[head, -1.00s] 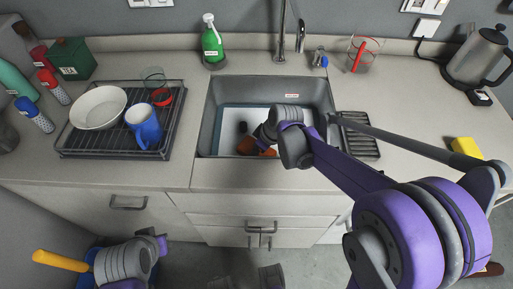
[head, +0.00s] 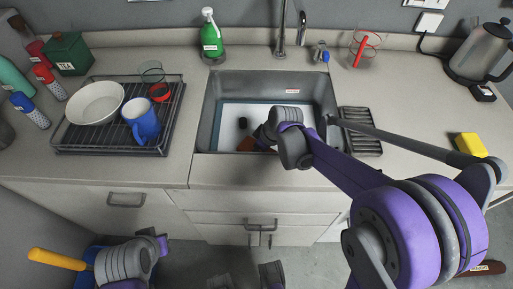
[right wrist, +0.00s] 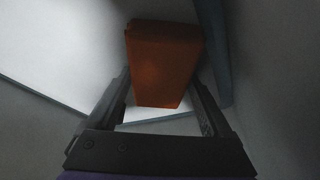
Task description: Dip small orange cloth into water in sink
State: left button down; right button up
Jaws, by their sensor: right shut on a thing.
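The small orange cloth (right wrist: 163,62) sits between the two fingers of my right gripper (right wrist: 163,100) in the right wrist view. The gripper is shut on it. In the head view, my right arm reaches down into the grey sink (head: 208,115), and a little of the cloth (head: 246,144) shows beside the wrist, low in the basin near its front wall. The rest of it and the fingertips are hidden by my arm. The basin floor looks pale; I cannot tell the water level or whether the cloth touches it. My left gripper (head: 125,262) is low at the left, its fingers unclear.
A dish rack (head: 165,140) with a white bowl (head: 96,103) and blue mug (head: 143,120) stands left of the sink. A green bottle (head: 210,35) and the faucet (head: 281,30) stand behind it. A yellow sponge (head: 470,145) and kettle (head: 478,52) are at right.

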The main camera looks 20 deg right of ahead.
jog(key=shift+f+b, duration=0.4)
jog(key=shift+f, duration=0.2)
notch_tip(320, 180, up, 9)
jog(key=p, duration=0.6)
jog(key=shift+r+p, duration=0.1)
jog(key=shift+p, duration=0.25)
